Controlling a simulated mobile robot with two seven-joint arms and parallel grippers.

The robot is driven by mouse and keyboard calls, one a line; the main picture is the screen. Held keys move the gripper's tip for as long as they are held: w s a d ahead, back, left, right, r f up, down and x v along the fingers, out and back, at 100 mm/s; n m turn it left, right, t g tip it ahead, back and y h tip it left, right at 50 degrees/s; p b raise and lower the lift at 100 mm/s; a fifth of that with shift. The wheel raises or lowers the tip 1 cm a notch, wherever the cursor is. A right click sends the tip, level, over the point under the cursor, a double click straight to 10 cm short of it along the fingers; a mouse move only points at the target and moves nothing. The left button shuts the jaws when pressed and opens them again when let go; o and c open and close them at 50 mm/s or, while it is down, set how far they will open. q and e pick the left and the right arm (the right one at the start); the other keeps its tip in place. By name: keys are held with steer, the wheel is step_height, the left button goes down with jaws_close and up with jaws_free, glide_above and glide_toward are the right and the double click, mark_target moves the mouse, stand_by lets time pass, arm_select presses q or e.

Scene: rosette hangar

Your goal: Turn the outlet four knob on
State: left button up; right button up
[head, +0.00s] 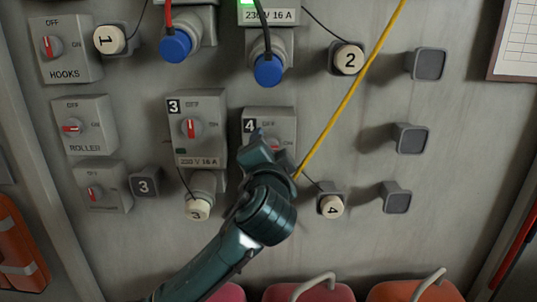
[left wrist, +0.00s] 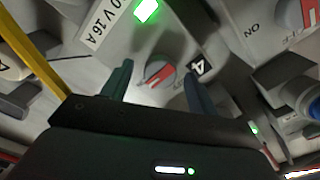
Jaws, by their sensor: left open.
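The outlet four box (head: 252,113) is at the centre of the head view, mostly hidden by my left gripper (head: 266,146). Its grey knob with a red pointer (left wrist: 160,72) shows in the left wrist view, with the "4" label (left wrist: 200,66) beside it. A green lamp (left wrist: 146,10) on this box is lit. My left gripper (left wrist: 158,88) is open, one finger each side of the knob; contact cannot be told. My right gripper is not in view.
Outlet three (head: 200,97), its knob upright at OFF, is just left. The ROLLER switch (head: 85,108) is farther left. A taut yellow cord (head: 350,92) slants down beside the gripper. Blue plugs (head: 268,70) are above, and a cap marked 4 (head: 330,207) hangs lower right.

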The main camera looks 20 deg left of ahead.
arm_select(q)
steer(key=b+v, duration=0.2)
steer(key=v, duration=1.1)
steer(key=shift+b, duration=0.3)
steer(key=shift+s, duration=0.1)
step_height(320, 180, down, 28)
steer(key=w+d+g+h, duration=0.1)
steer(key=d+g+h, duration=0.1)
steer(key=g+h, duration=0.35)
steer(key=s+a+f+n+g+h, duration=0.1)
steer(key=s+a+f+n, duration=0.1)
steer(key=s+f, duration=0.5)
steer(key=s+a+f+n+h, duration=0.1)
steer(key=s+a+f+n, duration=0.1)
steer(key=s+f, duration=0.5)
step_height(320, 180, down, 4)
steer(key=shift+a+r+n+g, duration=0.1)
steer(key=shift+a+n+g, duration=0.3)
steer(key=shift+n, duration=0.3)
steer(key=shift+h, duration=0.25)
